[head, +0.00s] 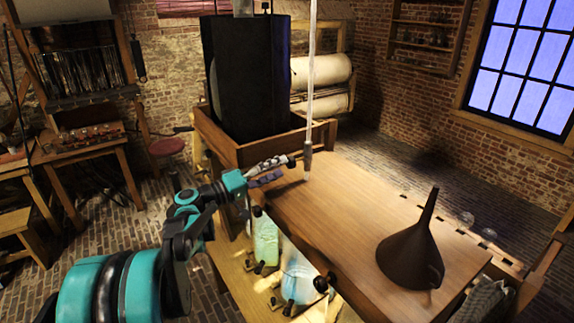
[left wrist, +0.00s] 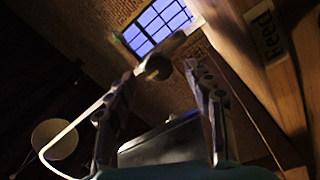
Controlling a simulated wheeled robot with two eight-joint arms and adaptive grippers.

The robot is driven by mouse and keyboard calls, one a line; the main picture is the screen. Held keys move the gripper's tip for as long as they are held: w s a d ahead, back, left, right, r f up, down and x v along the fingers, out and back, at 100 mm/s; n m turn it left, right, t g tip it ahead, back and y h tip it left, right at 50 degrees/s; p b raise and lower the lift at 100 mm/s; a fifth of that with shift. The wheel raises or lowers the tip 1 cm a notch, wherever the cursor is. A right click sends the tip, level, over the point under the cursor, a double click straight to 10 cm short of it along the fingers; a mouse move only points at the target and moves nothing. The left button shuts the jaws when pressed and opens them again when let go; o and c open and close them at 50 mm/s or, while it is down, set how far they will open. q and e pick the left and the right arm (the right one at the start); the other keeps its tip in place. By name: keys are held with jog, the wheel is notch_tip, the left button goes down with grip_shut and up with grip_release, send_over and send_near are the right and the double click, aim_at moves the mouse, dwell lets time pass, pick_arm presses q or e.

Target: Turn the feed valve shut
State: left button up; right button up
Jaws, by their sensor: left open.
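The feed valve (left wrist: 156,67) shows in the left wrist view as a small rounded, brownish fitting with a pale tube curving down to the left. A wooden board beside it carries a label reading "feed" (left wrist: 265,29). My left gripper (left wrist: 160,92) is open, its two fingers on either side of the valve in that view; I cannot tell whether they touch it. In the head view my left gripper (head: 277,170) reaches over the left edge of the wooden bench, with a dark knob at its tips. The valve's handle angle is unclear. My right gripper is out of view.
The wooden bench top (head: 350,200) bears a dark funnel (head: 412,255) at the right. A tall dark tank (head: 248,80) stands in a wooden box behind. A pale vertical pipe (head: 312,70) comes down near my gripper. Glass jars (head: 298,278) stand on a shelf below.

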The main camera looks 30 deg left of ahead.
pick_arm(q)
jog(key=v, duration=0.7)
jog(key=shift+s, duration=0.2)
jog(key=shift+a, duration=0.1)
